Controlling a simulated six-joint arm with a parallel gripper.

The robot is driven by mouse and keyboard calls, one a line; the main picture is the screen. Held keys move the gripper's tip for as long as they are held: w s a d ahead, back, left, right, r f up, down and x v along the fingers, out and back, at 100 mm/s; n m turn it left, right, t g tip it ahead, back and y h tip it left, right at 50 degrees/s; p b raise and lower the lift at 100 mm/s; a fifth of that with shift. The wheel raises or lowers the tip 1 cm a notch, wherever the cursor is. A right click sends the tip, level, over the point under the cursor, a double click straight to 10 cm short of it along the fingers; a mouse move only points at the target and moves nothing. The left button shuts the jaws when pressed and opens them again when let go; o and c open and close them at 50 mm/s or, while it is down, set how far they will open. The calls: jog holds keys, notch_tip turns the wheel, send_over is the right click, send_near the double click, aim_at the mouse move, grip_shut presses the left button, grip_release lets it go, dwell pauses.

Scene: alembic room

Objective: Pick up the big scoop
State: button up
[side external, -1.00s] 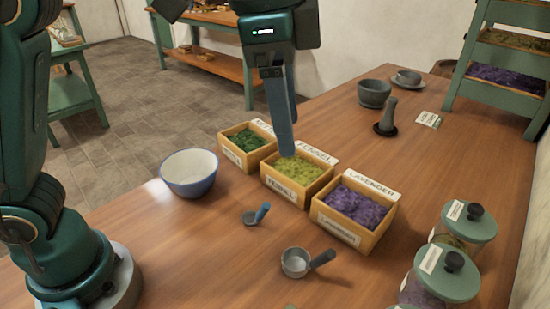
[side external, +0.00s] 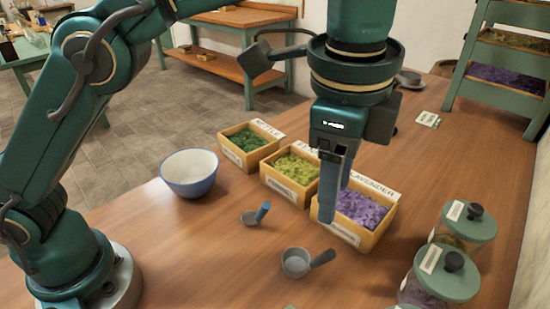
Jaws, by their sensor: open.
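The big scoop (side external: 295,263) is a grey metal cup with a dark handle (side external: 322,258) pointing right. It lies on the wooden table in front of the lavender box. A smaller scoop (side external: 250,217) with a blue handle lies behind it and to the left. My gripper (side external: 328,212) points down and appears in front of the lavender box, above and to the right of the big scoop, apart from it. Its fingers overlap from this side, so the gap between them is hidden. Nothing shows in the gripper.
Wooden boxes of nettle (side external: 234,157), fennel (side external: 283,192) and lavender (side external: 347,236) stand in a row behind the scoops. A white and blue bowl (side external: 190,187) stands left. Lidded glass jars (side external: 467,222) stand right. The table around the big scoop is clear.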

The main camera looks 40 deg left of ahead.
aim_at(322, 253)
notch_tip(322, 253, down, 13)
jog(key=shift+f, duration=0.1)
jog(key=shift+w+a+f, duration=0.1)
jog(key=shift+w+f, duration=0.05)
jog(key=shift+f, duration=1.2)
jog(key=shift+w+a+f, duration=0.1)
jog(key=shift+f, duration=1.25)
grip_shut()
jog(key=shift+d, duration=0.1)
